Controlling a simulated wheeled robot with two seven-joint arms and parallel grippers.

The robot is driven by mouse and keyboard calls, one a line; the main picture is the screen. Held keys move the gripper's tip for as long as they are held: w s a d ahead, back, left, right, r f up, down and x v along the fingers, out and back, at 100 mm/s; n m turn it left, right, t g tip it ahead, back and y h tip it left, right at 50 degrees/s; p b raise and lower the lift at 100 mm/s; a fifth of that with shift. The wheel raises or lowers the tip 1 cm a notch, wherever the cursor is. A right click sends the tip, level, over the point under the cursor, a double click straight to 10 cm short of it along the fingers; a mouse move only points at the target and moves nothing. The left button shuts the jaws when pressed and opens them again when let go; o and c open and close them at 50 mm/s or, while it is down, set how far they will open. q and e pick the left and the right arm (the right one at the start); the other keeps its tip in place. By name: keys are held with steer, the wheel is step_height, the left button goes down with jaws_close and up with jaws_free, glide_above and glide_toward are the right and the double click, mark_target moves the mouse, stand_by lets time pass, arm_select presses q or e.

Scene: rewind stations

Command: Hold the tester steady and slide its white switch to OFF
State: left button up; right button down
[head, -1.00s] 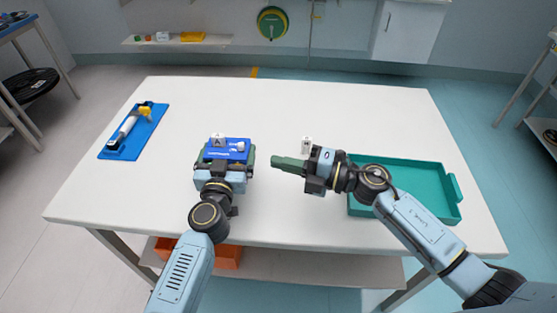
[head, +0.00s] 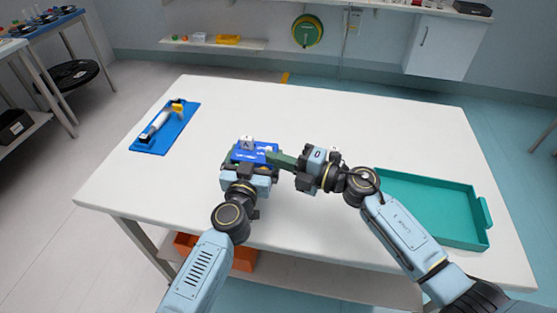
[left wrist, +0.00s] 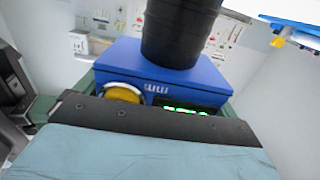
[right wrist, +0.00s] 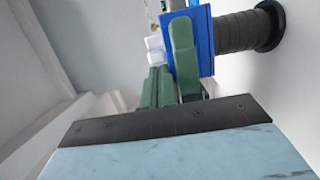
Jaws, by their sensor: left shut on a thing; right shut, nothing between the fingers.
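The blue tester (head: 262,157) is in my left gripper (head: 252,160), whose green fingers are shut on its sides above the table. The left wrist view shows the tester's blue body (left wrist: 205,78), a yellow round part (left wrist: 122,93), green lit marks and a black ribbed cylinder (left wrist: 180,30). My right gripper (head: 278,158) is shut and empty, its green tips at the tester's right side. The right wrist view shows them beside the blue body (right wrist: 204,40); contact is unclear. I cannot make out the white switch or its position.
A teal tray (head: 435,208) lies empty at the table's right. A blue mat (head: 152,144) with a white and yellow tool (head: 160,122) lies at left. A small white item (head: 336,151) is partly hidden behind my right gripper. The back of the white table (head: 310,95) is clear.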

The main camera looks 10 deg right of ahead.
arm_select(q)
steer(key=shift+f, duration=0.1)
arm_select(e)
steer(key=shift+w+d, duration=0.3)
steer(key=shift+w, duration=0.6)
steer(key=shift+d, duration=0.1)
steer(key=v, duration=1)
steer(key=shift+s, duration=0.15)
arm_select(q)
steer(key=o, duration=0.8)
steer(key=shift+o, duration=0.2)
